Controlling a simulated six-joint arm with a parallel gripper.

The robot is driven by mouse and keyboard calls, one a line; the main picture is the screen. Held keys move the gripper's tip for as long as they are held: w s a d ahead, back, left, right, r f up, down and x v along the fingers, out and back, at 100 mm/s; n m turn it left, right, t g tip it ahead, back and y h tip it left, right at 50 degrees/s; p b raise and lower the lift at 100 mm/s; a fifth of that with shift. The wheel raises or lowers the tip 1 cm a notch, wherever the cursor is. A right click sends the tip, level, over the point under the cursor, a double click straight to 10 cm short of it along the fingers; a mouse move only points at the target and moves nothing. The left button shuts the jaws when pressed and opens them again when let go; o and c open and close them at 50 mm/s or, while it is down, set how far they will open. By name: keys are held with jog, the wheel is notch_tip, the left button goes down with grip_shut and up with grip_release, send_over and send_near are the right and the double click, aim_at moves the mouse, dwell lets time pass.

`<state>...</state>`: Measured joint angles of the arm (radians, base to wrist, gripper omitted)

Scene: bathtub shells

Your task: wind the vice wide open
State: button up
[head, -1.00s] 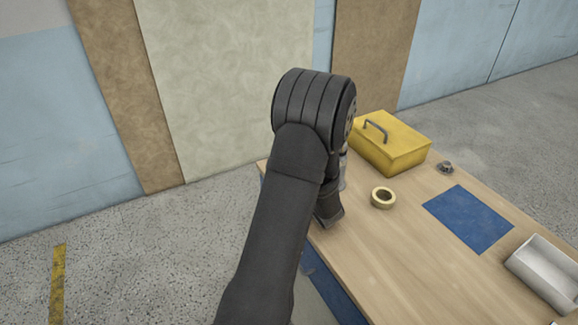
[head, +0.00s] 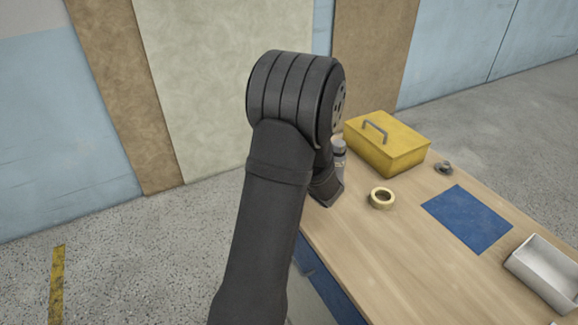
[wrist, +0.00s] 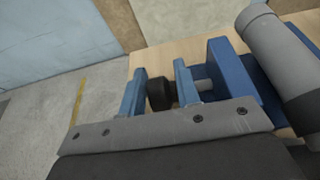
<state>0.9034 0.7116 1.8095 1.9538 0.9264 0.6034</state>
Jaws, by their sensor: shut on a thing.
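In the wrist view a blue vice (wrist: 233,72) stands at the bench edge, with a short grey screw beside its block and a dark round knob (wrist: 158,93) at the screw's end. My gripper (wrist: 160,70) has its two blue fingers on either side of the knob and is shut on it. In the head view my arm hides the vice, and the fingers cannot be seen. How far apart the vice jaws are cannot be told.
A grey bottle (head: 339,160) stands close by my wrist. A yellow toolbox (head: 386,145), a tape roll (head: 381,198), a small dark metal part (head: 443,168), a blue mat (head: 468,219) and a white tray (head: 545,272) are on the wooden bench (head: 400,260).

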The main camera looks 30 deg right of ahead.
jog(key=shift+w+a+f+g, duration=0.1)
jog(key=shift+a+g, duration=0.05)
jog(key=shift+g, duration=0.7)
jog(key=shift+w+a+f+g, duration=0.1)
jog(key=shift+g, duration=0.7)
jog(key=shift+w+a+f+g, duration=0.1)
jog(key=shift+a+g, duration=0.05)
jog(key=shift+g, duration=1.1)
jog(key=o, duration=0.7)
jog(key=shift+o, duration=0.2)
jog(key=shift+d+r, duration=0.1)
jog(key=shift+d, duration=0.05)
jog(key=shift+s+r, duration=0.1)
jog(key=v, duration=1.7)
